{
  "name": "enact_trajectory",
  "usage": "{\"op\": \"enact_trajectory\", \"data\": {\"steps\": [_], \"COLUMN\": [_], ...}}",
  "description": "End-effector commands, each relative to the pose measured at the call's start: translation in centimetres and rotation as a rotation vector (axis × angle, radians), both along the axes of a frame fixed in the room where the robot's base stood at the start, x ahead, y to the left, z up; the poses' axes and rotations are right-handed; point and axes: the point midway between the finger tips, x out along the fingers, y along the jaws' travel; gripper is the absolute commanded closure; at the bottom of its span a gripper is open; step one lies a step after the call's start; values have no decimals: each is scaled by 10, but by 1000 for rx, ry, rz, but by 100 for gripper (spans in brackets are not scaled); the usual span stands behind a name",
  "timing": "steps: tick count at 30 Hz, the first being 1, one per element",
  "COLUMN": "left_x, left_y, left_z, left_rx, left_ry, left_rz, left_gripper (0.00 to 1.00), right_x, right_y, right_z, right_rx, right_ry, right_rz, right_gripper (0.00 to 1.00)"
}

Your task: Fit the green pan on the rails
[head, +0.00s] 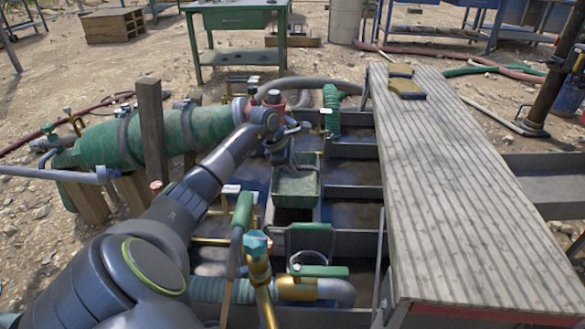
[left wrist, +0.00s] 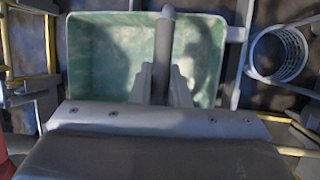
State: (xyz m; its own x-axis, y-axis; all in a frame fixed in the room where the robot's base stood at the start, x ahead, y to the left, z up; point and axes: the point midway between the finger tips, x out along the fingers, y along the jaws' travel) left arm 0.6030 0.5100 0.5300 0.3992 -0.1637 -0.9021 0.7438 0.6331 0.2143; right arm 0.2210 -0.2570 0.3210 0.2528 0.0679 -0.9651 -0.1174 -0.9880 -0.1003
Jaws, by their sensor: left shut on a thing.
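The green pan (head: 297,187) is an open, box-shaped tray over the tank, left of the slatted walkway. It also shows from above in the left wrist view (left wrist: 100,60). My left gripper (head: 282,150) is over the pan. In the left wrist view its fingers (left wrist: 160,84) are closed on a grey bar (left wrist: 166,45) that runs across the pan's opening. A narrow grey rail-like strip (left wrist: 241,55) lies close to the pan's right side. The rails are not clear in the head view, and I cannot tell whether the pan touches them. My right gripper is not in view.
A slatted walkway (head: 455,190) borders the tank on the right, with yellow blocks (head: 403,80) on it. A large green pipe (head: 120,140) lies left. A pale perforated basket (left wrist: 281,54) sits right of the pan.

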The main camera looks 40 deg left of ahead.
Motion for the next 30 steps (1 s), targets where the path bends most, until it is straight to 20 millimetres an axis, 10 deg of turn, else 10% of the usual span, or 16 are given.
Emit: {"op": "enact_trajectory", "data": {"steps": [26,27,30], "left_x": [0,0,0], "left_y": [0,0,0], "left_z": [-9,-8,-8], "left_rx": [1,1,2], "left_ry": [-3,-3,-2], "left_rz": [0,0,0], "left_gripper": [100,81,68], "right_x": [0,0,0], "right_y": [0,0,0], "right_z": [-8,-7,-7], "right_rx": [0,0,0], "right_ry": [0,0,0], "right_rz": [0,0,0], "right_gripper": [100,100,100]}}
